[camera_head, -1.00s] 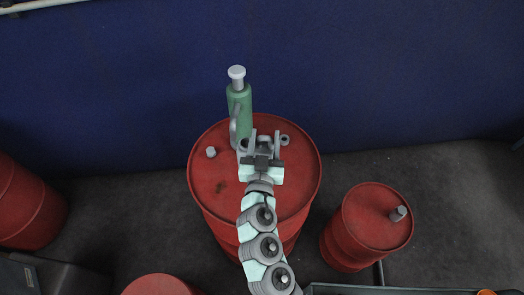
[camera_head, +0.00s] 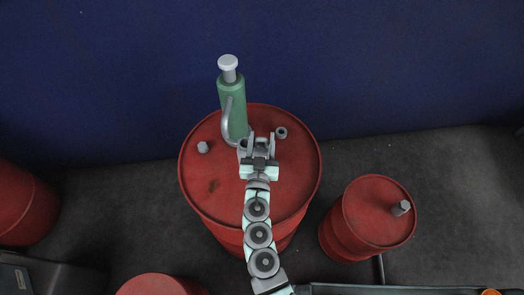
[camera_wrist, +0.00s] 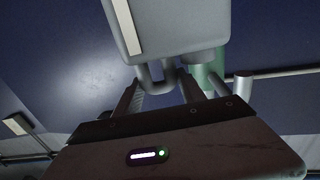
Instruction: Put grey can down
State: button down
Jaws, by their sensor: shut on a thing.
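My gripper (camera_head: 257,143) is shut on the grey can's handle. It is over the red drum (camera_head: 215,205) in the head view, with the can mostly hidden behind it. In the wrist view the grey can (camera_wrist: 175,25) fills the top middle. A pale strip runs along its left side. Its U-shaped handle lies between my finger tips (camera_wrist: 158,85). The picture appears upside down there, so the can hangs under the handle. I cannot tell whether its base touches the drum top.
A green cylinder (camera_head: 232,100) with grey cap and curved handle stands close left of my gripper; its part shows in the wrist view (camera_wrist: 207,70). A grey cap (camera_head: 203,147) and ring (camera_head: 281,132) are on the drum. A smaller red drum (camera_head: 370,215) stands right. The blue wall is behind.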

aim_at(262, 149)
jog(key=shift+w+f+b, duration=0.1)
jog(key=shift+f+b, duration=0.95)
jog(key=shift+f, duration=1.65)
jog(key=shift+f+b, duration=0.25)
jog(key=shift+b, duration=0.1)
jog(key=c, duration=0.7)
grip_release()
jog(key=shift+r, duration=0.1)
